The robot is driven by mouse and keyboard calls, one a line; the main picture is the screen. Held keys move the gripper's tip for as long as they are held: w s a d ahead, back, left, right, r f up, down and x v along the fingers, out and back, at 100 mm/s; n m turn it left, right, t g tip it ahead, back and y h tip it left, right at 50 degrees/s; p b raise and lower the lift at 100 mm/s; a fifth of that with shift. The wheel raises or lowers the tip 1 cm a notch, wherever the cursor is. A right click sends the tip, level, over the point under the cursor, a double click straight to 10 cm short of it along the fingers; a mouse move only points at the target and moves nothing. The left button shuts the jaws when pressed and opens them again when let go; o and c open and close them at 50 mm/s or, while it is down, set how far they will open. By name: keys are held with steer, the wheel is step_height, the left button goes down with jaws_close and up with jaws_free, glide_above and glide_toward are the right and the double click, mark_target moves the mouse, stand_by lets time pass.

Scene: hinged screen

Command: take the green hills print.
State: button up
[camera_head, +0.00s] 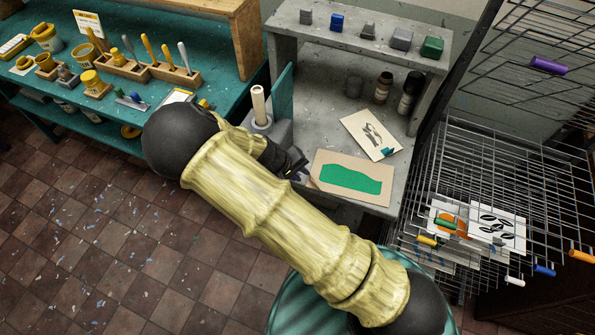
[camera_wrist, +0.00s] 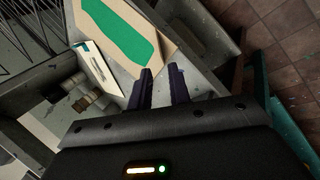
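The green hills print (camera_head: 351,180) is a tan sheet with a solid green wavy shape, lying flat on the grey bench at its front edge. In the wrist view the print (camera_wrist: 125,35) lies just beyond my fingertips, partly cut off by the top of the picture. My gripper (camera_head: 298,172) is beside the print's left edge in the head view. In the wrist view my gripper (camera_wrist: 162,72) shows two dark fingers standing apart with nothing between them. I cannot tell whether a fingertip touches the sheet.
Another print (camera_head: 371,134) with a dark figure lies just behind. A pale roller post (camera_head: 259,104) stands to the left on the bench. Dark jars (camera_head: 410,92) stand at the back under a shelf. A wire rack (camera_head: 500,190) with prints and coloured clips is on the right.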

mark_target(315, 182)
steer(key=shift+a+f, duration=0.15)
steer(key=b+x, duration=0.6)
steer(key=x, duration=0.2)
jaws_close()
